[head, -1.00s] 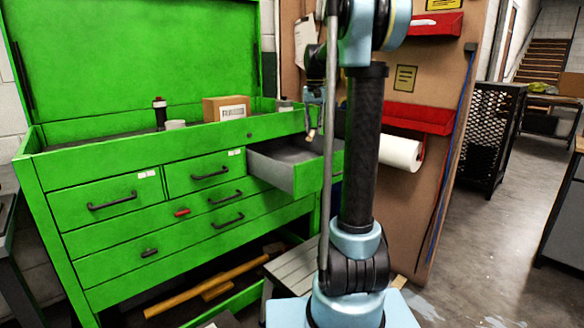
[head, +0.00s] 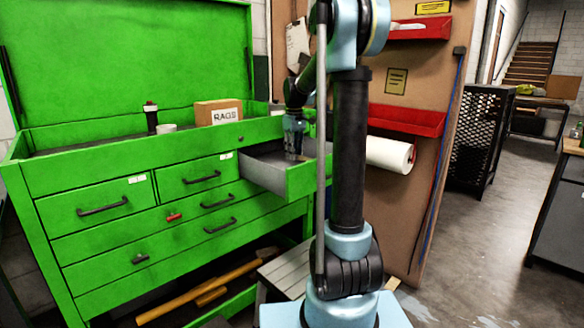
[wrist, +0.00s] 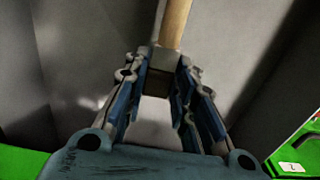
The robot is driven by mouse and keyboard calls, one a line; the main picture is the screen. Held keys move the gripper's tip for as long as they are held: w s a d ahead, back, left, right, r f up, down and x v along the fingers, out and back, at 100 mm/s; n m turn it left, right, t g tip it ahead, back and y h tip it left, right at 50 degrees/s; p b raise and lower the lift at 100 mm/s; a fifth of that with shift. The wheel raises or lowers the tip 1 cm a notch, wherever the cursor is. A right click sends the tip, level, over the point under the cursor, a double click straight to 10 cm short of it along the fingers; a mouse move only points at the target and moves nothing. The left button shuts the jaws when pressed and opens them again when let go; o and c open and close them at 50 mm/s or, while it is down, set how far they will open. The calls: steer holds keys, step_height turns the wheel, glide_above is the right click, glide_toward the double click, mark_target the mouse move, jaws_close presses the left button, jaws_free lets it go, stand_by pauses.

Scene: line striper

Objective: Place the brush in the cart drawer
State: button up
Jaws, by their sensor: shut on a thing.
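The green cart has its top right drawer (head: 308,178) pulled open, with a bare grey interior. My gripper (head: 294,154) points down into the open drawer from above in the head view. The wrist view shows my gripper (wrist: 162,75) shut on the brush (wrist: 175,25). The brush has a pale wooden handle and a grey part between the fingers. Grey drawer walls surround it in the wrist view. Whether the brush touches the drawer floor cannot be told. The brush is barely visible in the head view.
A box marked RAGS (head: 218,113), a dark bottle (head: 150,117) and a white roll (head: 166,128) stand on the cart top. A paper towel roll (head: 390,155) and red shelves (head: 407,119) hang on the board right of the drawer. A step stool (head: 287,270) stands below.

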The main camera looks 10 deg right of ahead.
steer(key=shift+f, duration=2.65)
steer(key=o, duration=1)
steer(key=shift+o, duration=0.2)
step_height(320, 180, up, 12)
steer(key=shift+r, duration=0.1)
steer(key=shift+s, duration=0.1)
